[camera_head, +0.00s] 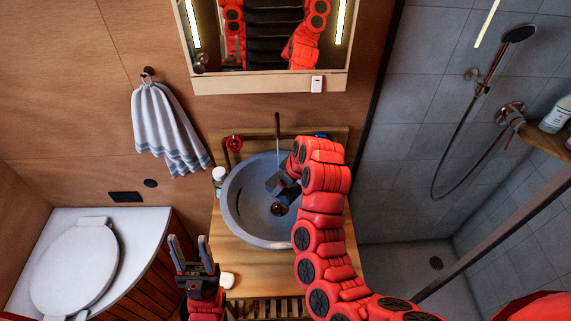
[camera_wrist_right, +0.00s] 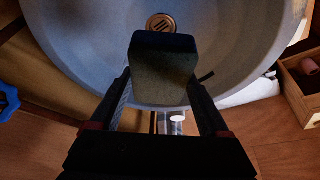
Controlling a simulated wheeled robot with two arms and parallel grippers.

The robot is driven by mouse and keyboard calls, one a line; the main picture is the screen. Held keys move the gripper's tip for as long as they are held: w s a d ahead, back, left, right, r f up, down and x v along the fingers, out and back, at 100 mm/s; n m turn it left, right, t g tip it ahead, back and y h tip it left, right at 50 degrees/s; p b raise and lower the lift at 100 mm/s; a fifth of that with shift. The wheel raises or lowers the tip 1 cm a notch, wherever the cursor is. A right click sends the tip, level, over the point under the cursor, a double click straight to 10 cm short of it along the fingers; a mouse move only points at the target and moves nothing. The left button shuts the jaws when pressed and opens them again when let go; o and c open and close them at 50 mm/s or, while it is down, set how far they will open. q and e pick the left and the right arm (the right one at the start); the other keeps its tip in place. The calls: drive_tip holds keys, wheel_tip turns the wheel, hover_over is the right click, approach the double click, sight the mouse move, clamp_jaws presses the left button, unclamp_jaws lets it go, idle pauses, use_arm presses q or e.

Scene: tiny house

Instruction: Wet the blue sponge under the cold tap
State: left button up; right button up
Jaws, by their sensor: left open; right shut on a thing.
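The sponge (camera_wrist_right: 163,68) shows in the right wrist view as a dark grey-green block; its blue does not show in this light. My right gripper (camera_wrist_right: 160,100) is shut on it over the basin. In the head view the sponge (camera_head: 275,183) is a small dark block beside the right gripper (camera_head: 286,188), inside the round grey basin (camera_head: 236,205). A thin upright tap pipe (camera_head: 277,128) stands behind the basin. A red tap handle (camera_head: 234,143) is at its left; a blue one (camera_head: 321,136) is partly hidden by my right arm. My left gripper (camera_head: 194,252) is open and empty in front of the counter.
The drain (camera_head: 279,209) lies in the basin floor. A white bottle (camera_head: 219,176) stands left of the basin, and a white soap-like piece (camera_head: 227,281) lies on the wooden counter (camera_head: 262,274). A mirror cabinet (camera_head: 268,82) hangs above. A towel (camera_head: 168,132) hangs at left.

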sight(283, 196)
drive_tip(key=s+r+p, duration=0.3)
drive_tip(key=p, duration=0.1)
drive_tip(key=shift+s+a, duration=0.15)
drive_tip(key=shift+s+r+p, duration=0.1)
drive_tip(key=shift+s+p, duration=0.1)
drive_tip(key=shift+p, duration=0.1)
idle(0.3)
